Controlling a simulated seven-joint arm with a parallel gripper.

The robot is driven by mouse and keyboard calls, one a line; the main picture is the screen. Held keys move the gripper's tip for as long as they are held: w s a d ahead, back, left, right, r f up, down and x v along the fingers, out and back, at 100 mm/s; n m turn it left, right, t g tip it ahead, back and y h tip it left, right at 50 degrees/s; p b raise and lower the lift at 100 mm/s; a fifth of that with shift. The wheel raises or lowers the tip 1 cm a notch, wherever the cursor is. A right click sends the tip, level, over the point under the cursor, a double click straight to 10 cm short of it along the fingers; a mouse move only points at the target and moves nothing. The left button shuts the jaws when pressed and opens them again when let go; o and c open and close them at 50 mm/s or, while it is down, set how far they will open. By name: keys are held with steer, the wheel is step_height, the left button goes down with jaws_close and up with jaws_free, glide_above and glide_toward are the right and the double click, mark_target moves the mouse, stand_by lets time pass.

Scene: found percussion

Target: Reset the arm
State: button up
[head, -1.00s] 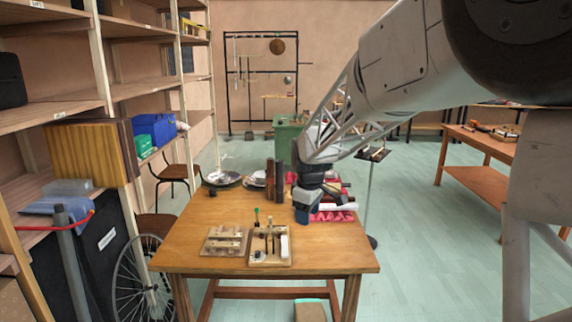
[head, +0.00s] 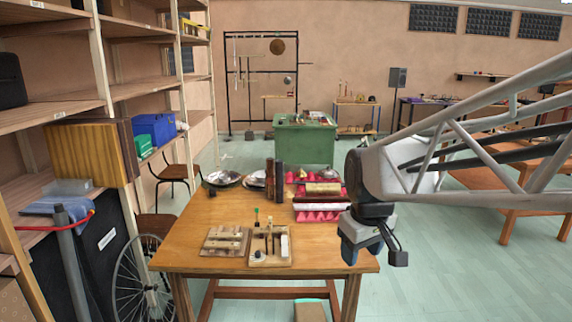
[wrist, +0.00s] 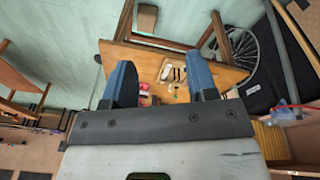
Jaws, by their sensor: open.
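My gripper (head: 372,250) hangs in the air at the right edge of the wooden table (head: 190,245) in the head view. Its blue fingers point down. In the wrist view my gripper (wrist: 162,90) has its two blue fingers spread wide apart, with nothing between them. The table (wrist: 225,73) shows beyond the fingers, some distance off. My arm reaches in from the right of the head view.
On the table are a wooden block board (head: 226,240), a tray of small tools (head: 270,246), metal bowls (head: 223,178), dark upright tubes (head: 279,178) and pink foam (head: 318,210). Shelves (head: 60,112) stand left, a green cabinet (head: 305,142) behind. Open floor lies right.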

steer(key=s+d+f+m, duration=0.1)
steer(key=s+m, duration=0.1)
steer(key=s, duration=0.6)
steer(key=s+d+f+m, duration=0.2)
steer(key=s+m, duration=0.1)
steer(key=s, duration=0.6)
steer(key=shift+s+d+f+t, duration=0.25)
steer(key=shift+s+f+t, duration=0.05)
